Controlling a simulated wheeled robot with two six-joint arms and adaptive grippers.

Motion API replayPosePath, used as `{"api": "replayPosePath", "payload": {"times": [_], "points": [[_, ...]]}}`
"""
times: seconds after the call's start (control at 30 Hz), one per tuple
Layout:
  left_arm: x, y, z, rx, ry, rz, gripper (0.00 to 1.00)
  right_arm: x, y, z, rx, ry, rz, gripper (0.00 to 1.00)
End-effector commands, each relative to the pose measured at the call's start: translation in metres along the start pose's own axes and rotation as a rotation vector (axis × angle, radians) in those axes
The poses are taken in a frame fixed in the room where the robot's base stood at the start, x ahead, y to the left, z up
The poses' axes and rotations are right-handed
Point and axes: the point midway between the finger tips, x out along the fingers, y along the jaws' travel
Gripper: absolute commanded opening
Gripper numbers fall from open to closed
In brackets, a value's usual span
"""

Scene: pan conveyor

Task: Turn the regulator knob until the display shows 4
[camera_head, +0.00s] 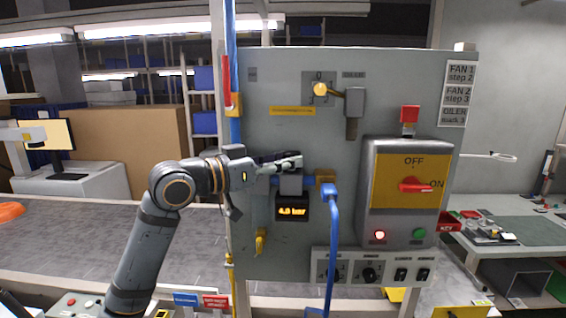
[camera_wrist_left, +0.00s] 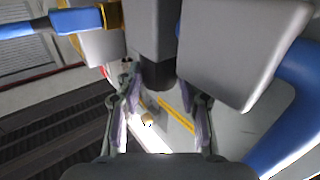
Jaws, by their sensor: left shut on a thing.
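The regulator (camera_head: 291,183) is a grey block on the panel's air line, with its display (camera_head: 292,207) below it. The display shows yellow digits that read about 4 bar; the decimal is hard to make out. My left gripper (camera_head: 288,162) is at the top of the regulator and hides the knob in the head view. In the left wrist view, the dark round knob (camera_wrist_left: 158,74) sits between the two fingers of my left gripper (camera_wrist_left: 162,105), which is shut on it. My right gripper is in neither view.
A blue hose (camera_head: 333,240) hangs right of the regulator. A grey switch box (camera_head: 373,190) with a red handle (camera_head: 415,185) stands further right.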

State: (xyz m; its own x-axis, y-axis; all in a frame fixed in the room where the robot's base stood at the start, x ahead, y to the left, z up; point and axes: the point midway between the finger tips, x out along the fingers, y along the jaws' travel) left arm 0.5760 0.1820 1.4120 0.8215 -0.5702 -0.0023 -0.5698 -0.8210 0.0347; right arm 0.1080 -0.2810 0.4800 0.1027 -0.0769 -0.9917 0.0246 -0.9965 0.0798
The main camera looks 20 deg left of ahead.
Motion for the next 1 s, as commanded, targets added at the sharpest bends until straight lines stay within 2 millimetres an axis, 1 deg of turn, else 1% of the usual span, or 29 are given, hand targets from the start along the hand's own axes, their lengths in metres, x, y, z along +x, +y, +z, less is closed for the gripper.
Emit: {"api": "replayPosePath", "payload": {"times": [0.13,0.37,0.4,0.53,0.57,0.77,0.87,1.0], "points": [[-0.0006,-0.0019,0.0005,-0.003,0.0,0.034,0.06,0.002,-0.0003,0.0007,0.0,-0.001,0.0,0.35],[-0.0005,-0.0014,-0.0001,-0.005,0.001,0.036,0.06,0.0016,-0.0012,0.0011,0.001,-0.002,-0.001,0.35],[-0.0005,-0.0013,-0.0001,-0.005,0.001,0.036,0.4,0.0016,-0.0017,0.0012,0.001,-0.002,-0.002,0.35],[-0.0005,-0.0014,-0.0002,-0.004,0.001,0.036,0.58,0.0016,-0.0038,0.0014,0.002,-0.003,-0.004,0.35],[-0.0005,-0.0014,-0.0002,-0.004,0.001,0.036,0.6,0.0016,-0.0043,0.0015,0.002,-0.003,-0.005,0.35],[-0.0006,-0.0014,-0.0002,-0.003,0.001,0.036,0.6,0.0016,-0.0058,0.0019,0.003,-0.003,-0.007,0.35],[-0.0006,-0.0014,-0.0002,-0.003,0.001,0.035,0.6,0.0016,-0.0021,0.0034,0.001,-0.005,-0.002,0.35],[-0.0005,-0.0013,-0.0003,-0.003,0.001,0.035,0.6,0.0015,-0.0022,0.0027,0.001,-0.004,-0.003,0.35]]}}
